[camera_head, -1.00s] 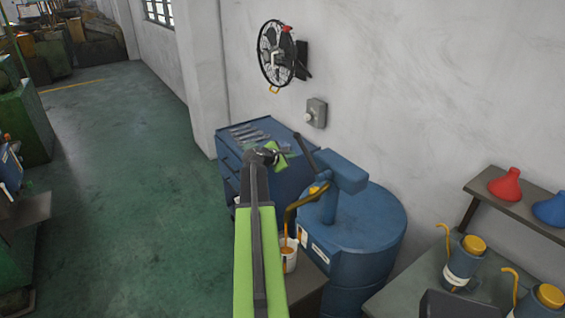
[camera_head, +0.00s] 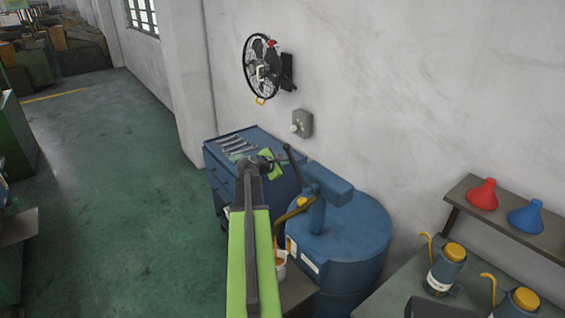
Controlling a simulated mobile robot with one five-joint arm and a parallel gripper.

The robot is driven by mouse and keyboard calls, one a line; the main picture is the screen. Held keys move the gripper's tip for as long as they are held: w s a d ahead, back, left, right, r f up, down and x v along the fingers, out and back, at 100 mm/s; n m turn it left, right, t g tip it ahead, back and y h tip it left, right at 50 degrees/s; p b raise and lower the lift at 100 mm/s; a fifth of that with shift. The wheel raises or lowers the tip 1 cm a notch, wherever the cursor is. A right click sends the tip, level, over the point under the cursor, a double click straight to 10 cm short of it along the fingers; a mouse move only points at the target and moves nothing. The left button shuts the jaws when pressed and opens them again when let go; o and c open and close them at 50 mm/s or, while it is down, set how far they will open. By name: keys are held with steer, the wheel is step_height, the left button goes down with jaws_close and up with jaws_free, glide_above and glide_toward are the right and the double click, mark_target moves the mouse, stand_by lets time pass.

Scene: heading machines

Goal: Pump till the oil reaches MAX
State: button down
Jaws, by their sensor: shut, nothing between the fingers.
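A blue drum (camera_head: 350,245) with a blue hand pump (camera_head: 328,186) on top stands right of centre. The pump's dark lever (camera_head: 293,160) slants up and to the left. A yellow spout (camera_head: 291,213) curves down from the pump to a white container (camera_head: 281,264), partly hidden by my arm; brownish oil shows in it. Its level marks cannot be read. My gripper (camera_head: 271,163) is shut and small in view at the end of my green arm. It appears close to the lever; I cannot tell whether they touch.
A blue tool cabinet (camera_head: 222,180) with tools on top stands behind my arm. A wall fan (camera_head: 263,68) and a grey switch box (camera_head: 302,124) are above. Yellow-topped oil cans (camera_head: 446,268) and red and blue funnels (camera_head: 483,194) are at right. Green floor is open at left.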

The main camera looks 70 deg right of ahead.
steer(key=shift+w+f+b, duration=1.45)
steer(key=shift+f+b, duration=0.05)
steer(key=shift+f, duration=0.05)
steer(key=p+v, duration=0.3)
steer(key=v, duration=0.6)
steer(key=shift+s+a+p, duration=0.2)
steer(key=shift+s+p, duration=0.05)
steer(key=shift+p, duration=0.15)
